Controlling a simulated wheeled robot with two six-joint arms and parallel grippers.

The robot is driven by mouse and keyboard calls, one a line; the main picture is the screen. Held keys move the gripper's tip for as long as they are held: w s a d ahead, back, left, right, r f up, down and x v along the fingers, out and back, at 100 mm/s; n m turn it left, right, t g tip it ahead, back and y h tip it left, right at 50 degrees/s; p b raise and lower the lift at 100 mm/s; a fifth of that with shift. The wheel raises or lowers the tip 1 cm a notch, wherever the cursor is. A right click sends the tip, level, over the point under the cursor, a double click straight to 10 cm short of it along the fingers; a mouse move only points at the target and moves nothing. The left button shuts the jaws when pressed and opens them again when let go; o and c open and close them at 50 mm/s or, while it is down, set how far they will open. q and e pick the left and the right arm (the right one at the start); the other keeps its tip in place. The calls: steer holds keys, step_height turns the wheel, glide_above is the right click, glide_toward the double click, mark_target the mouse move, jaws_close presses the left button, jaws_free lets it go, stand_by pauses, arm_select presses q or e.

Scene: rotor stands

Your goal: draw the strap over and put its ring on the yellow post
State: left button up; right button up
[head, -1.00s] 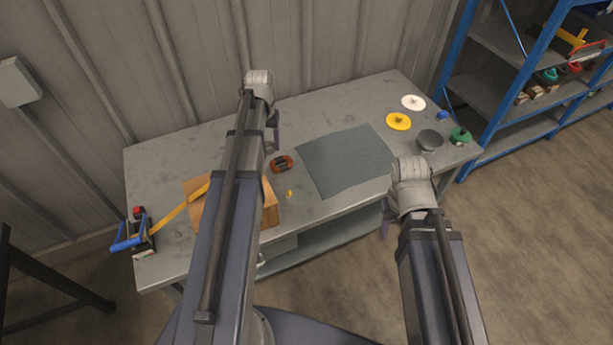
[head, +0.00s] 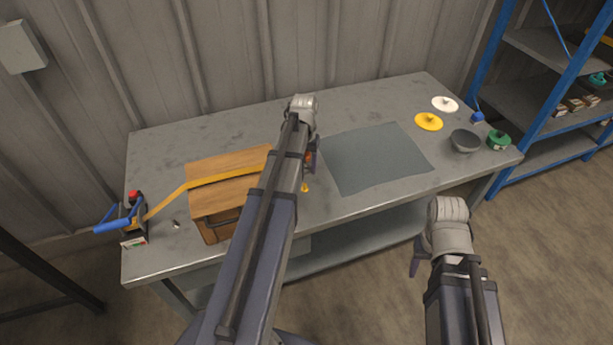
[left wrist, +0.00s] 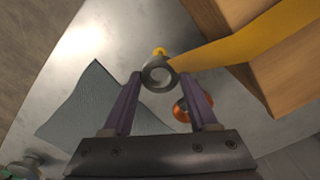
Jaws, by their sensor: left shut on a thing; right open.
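The yellow strap (head: 213,180) runs from a blue-handled ratchet (head: 127,222) across the top of a wooden box (head: 219,202). My left gripper (head: 313,155) is shut on the strap's grey metal ring (left wrist: 160,72), right of the box. In the left wrist view the ring sits between the fingertips (left wrist: 158,79), with the strap (left wrist: 250,42) leading off to the upper right. The yellow post (head: 305,188) shows just past the ring in that view (left wrist: 159,50); their height gap is unclear. My right gripper (head: 416,258) is open and empty in front of the table.
An orange and black piece (left wrist: 184,109) lies near the left gripper. A grey mat (head: 375,160) covers the middle of the table (head: 230,135). White (head: 445,104) and yellow (head: 429,122) discs, a grey bowl (head: 465,141) and a green piece (head: 499,140) are at the right. A blue shelf stands beyond.

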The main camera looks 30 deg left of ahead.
mark_target(305, 173)
arm_select(q)
step_height(305, 173, down, 2)
steer(key=shift+f+b, duration=0.15)
steer(key=shift+b, duration=0.45)
step_height(305, 173, up, 4)
steer(key=n+p, duration=0.1)
steer(key=p, duration=0.3)
arm_select(e)
steer(key=shift+r, duration=0.8)
arm_select(q)
steer(key=shift+f, duration=0.25)
arm_select(e)
steer(key=shift+f, duration=0.2)
arm_select(q)
steer(key=shift+f+b, duration=2.4)
steer(key=shift+b, duration=0.25)
arm_select(e)
steer(key=shift+f, duration=2.4)
arm_select(q)
steer(key=shift+f, duration=0.15)
arm_select(e)
steer(key=shift+f, duration=0.2)
arm_select(q)
steer(key=shift+f+b, duration=0.35)
steer(key=shift+b, duration=0.1)
arm_select(e)
steer(key=shift+f, duration=0.3)
